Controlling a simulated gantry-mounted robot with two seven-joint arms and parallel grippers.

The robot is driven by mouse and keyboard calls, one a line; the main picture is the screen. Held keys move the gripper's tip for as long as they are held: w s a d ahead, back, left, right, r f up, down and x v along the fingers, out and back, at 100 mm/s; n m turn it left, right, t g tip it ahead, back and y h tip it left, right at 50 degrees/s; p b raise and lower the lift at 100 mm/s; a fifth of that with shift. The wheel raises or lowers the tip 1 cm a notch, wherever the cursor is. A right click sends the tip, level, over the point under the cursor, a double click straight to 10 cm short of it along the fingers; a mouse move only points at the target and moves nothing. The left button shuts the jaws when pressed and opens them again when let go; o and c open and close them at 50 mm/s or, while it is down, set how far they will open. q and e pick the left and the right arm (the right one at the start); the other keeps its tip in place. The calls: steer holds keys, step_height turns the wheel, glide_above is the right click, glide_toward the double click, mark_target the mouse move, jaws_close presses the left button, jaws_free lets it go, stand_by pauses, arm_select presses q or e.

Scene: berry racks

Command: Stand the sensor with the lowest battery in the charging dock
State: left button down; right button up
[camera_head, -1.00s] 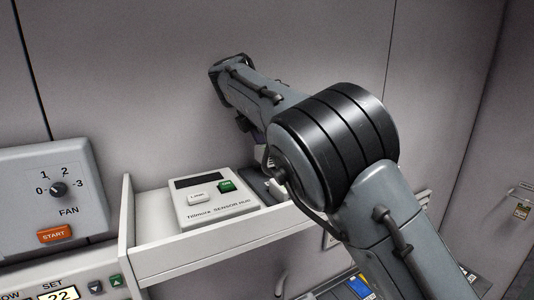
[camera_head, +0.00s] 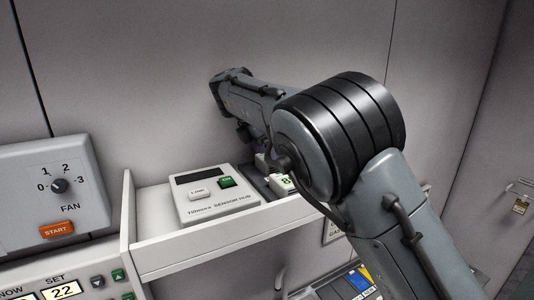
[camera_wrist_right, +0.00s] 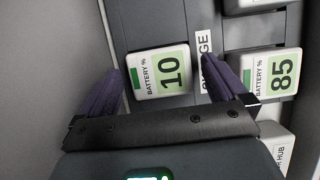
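A white sensor with a green label reading battery 10 (camera_wrist_right: 160,72) is at the dark grey charging dock (camera_wrist_right: 150,22), beside a partly covered label ending in "GE". I cannot tell whether it is seated or held above. A sensor reading 85 (camera_wrist_right: 272,74) is to its right; another sensor (camera_wrist_right: 255,4) is cut off at the top edge. My right gripper (camera_wrist_right: 163,80) is open, one finger on each side of the 10 sensor with gaps. In the head view the right gripper (camera_head: 262,160) is largely behind my arm. A sensor showing an 8 (camera_head: 282,184) peeks out there. My left gripper is out of view.
The sensor hub (camera_head: 215,208) with a dark display, a link button and a green button stands left of the dock on a white shelf (camera_head: 190,240). A fan panel (camera_head: 60,205) and a set-point panel (camera_head: 75,285) are at left. The wall is close behind.

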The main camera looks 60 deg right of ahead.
steer(key=shift+r+p, duration=0.35)
steer(key=shift+p, duration=0.05)
steer(key=shift+w+a+r+b, duration=0.15)
steer(key=shift+r+b, duration=0.15)
steer(key=shift+r, duration=0.05)
steer(key=v, duration=1.1)
